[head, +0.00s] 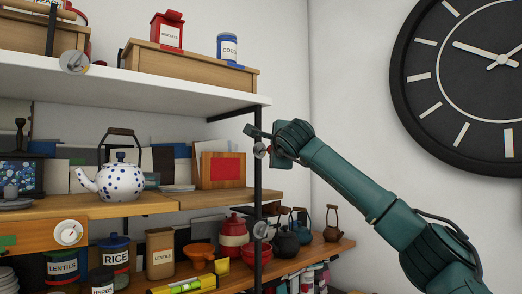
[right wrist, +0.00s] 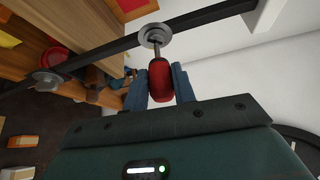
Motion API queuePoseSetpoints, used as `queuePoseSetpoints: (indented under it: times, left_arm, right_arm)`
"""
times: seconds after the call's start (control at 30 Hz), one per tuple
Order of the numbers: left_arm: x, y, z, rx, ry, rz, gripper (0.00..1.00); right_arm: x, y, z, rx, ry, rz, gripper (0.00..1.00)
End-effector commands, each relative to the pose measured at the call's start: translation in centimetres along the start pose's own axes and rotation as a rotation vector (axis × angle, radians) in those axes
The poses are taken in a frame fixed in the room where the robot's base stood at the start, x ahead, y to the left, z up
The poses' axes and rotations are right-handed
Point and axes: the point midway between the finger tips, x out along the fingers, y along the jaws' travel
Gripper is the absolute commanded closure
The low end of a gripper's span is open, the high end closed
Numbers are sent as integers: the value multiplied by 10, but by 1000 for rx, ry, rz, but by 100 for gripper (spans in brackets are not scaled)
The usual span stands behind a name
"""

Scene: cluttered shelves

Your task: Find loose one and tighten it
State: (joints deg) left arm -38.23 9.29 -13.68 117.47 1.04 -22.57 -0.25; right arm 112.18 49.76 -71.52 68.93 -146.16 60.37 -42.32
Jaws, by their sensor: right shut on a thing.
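My right gripper (head: 262,142) is at the black shelf post at the right end of the shelves. In the right wrist view its two blue fingers (right wrist: 160,88) are shut on a red handle (right wrist: 161,80). A metal shaft runs from the handle to a round silver disc (right wrist: 157,35) on the post. Another silver disc (right wrist: 47,82) is farther along the post; it shows in the head view (head: 262,230) below the gripper. More discs show at the upper left (head: 74,62) and lower left (head: 68,232). I cannot tell from their looks which is loose. My left gripper is out of view.
Shelves left of the post hold a spotted teapot (head: 121,182), labelled tins (head: 114,250), a yellow level (head: 185,286) and a wooden box (head: 190,68). Small kettles (head: 286,243) stand near the post's foot. A large clock (head: 465,90) hangs on the right wall.

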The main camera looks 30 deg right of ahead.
Motion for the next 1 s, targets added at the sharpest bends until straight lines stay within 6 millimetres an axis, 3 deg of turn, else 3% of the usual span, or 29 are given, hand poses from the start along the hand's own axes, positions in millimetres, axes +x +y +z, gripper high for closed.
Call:
queuePoseSetpoints:
  times: [0.97,1.0]
  left_arm:
    - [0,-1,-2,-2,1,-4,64]
    - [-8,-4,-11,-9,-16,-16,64]
  right_arm:
    - [2,0,1,1,0,-2,96]
    - [2,-14,4,115,-4,62,96]
